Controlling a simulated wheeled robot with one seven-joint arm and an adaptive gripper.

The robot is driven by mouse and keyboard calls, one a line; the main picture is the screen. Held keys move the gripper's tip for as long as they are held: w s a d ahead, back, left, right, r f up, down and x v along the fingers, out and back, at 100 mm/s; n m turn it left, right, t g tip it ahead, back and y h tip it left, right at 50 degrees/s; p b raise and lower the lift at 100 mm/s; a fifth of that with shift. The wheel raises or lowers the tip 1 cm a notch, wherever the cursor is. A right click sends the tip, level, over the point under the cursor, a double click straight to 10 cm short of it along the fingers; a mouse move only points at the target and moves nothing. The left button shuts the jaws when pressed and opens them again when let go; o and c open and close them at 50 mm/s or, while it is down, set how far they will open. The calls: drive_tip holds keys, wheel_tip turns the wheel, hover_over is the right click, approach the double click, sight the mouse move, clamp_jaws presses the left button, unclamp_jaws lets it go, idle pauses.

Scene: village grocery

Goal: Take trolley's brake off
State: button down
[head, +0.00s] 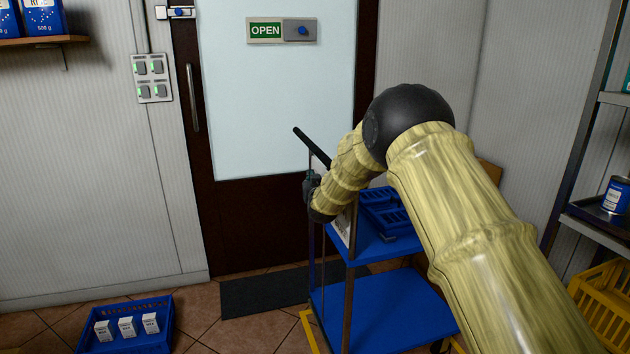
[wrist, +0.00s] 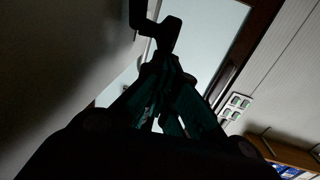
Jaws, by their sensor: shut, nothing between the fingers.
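The trolley (head: 385,312) stands in front of the door, with two blue shelves on dark posts. Its black push handle (head: 311,146) sticks up at the left end. My gripper (head: 310,178) is beside that end, just below the handle, partly hidden by my arm. In the wrist view my gripper (wrist: 164,68) is a dark outline with its fingers drawn together, shut and empty. A dark angled part (wrist: 158,28) stands just beyond the fingertips; whether it is the brake, and whether they touch, I cannot tell.
A blue crate (head: 388,205) is on the trolley's upper shelf. Another blue crate (head: 90,343) with white cartons is on the floor at left. A dark mat (head: 262,294) lies before the door (head: 275,95). Shelving (head: 590,222) and a yellow crate (head: 606,318) stand at right.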

drive_tip(key=shift+s+a+f, duration=0.1)
drive_tip(key=shift+s+f, duration=0.05)
drive_tip(key=shift+f, duration=0.2)
drive_tip(key=s+d+r, duration=0.1)
drive_tip(key=s, duration=1)
drive_tip(key=shift+s+d, duration=0.3)
drive_tip(key=shift+d, duration=0.05)
drive_tip(key=shift+a, duration=0.1)
